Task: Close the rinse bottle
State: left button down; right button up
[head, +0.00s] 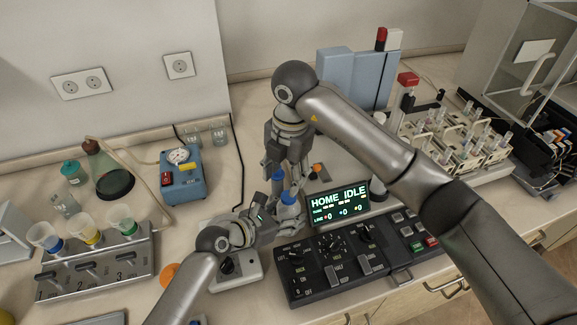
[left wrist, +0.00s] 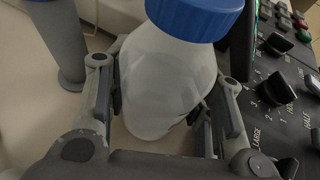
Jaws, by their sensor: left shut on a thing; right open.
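The rinse bottle is a white bottle with a blue cap (head: 288,198). In the left wrist view, its white body (left wrist: 165,80) is between my left fingers and the blue cap (left wrist: 195,15) sits over its neck. How tight the cap is cannot be told. My left gripper (head: 277,222) is shut on the bottle's body, which also shows in that gripper in the left wrist view (left wrist: 160,110). My right gripper (head: 288,176) is open, pointing down just above the cap. Whether it touches the cap cannot be told. A second blue piece (head: 277,175) shows beside its fingers.
A control panel (head: 355,258) with knobs and a lit display (head: 338,204) stands just right of the bottle. A blue gauge box (head: 184,185), a flask (head: 110,172) and a rack with coloured funnels (head: 100,268) stand to the left. Sample racks (head: 455,140) stand at the back right.

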jog(key=n, duration=0.4)
jog(key=shift+r, duration=0.15)
jog(key=n, duration=0.3)
jog(key=shift+r+n, duration=0.15)
jog(key=shift+n, duration=0.25)
jog(key=n, duration=0.3)
jog(key=shift+r+n, duration=0.1)
jog(key=shift+n, duration=0.3)
jog(key=n, duration=0.3)
jog(key=shift+r, duration=0.1)
jog(key=n, duration=0.4)
jog(key=shift+d+r, duration=0.1)
jog(key=shift+r, duration=0.05)
jog(key=n, duration=0.3)
jog(key=shift+w+d+r+n+h, duration=0.1)
jog(key=shift+n+h, duration=0.2)
jog(key=shift+n, duration=0.1)
jog(key=n, duration=0.6)
jog(key=shift+d+r+g, duration=0.15)
jog(key=shift+d+g, duration=0.05)
jog(key=shift+g, duration=0.1)
send_over(289, 213)
jog(key=w, duration=0.2)
jog(key=shift+w+a+f, duration=0.1)
jog(key=shift+w+f, duration=0.05)
jog(key=shift+f, duration=3.85)
